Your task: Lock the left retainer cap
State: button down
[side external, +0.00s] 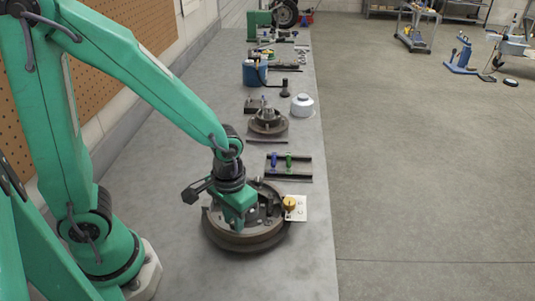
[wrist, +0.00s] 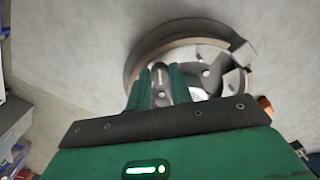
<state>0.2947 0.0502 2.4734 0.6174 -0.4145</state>
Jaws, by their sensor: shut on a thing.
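The round brake assembly (side external: 235,242) lies on the grey bench under my gripper (side external: 240,222). In the wrist view its curved rim (wrist: 135,62) and inner metal parts show. My gripper's two green fingers (wrist: 161,76) reach down inside the rim and are shut on a small grey metal part, which looks like the left retainer cap (wrist: 161,92). The cap's lower end is hidden, and I cannot tell whether it is locked. My wrist hides part of the assembly in the side view.
A white plate (side external: 298,212) with a brass-coloured piece (side external: 290,203) sits at the assembly's right edge. A black rack with blue and green handled tools (side external: 289,160), a smaller hub (side external: 268,125) and a white container (side external: 302,105) stand farther back. Bench room (side external: 160,175) is clear at left.

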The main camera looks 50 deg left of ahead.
jog(key=m, duration=0.4)
jog(key=shift+m, duration=2.2)
jog(key=c, duration=1.3)
grip_release()
jog(key=shift+o, duration=0.2)
jog(key=shift+r, duration=0.15)
jog(key=shift+r, duration=3.8)
jog(key=shift+a, duration=0.1)
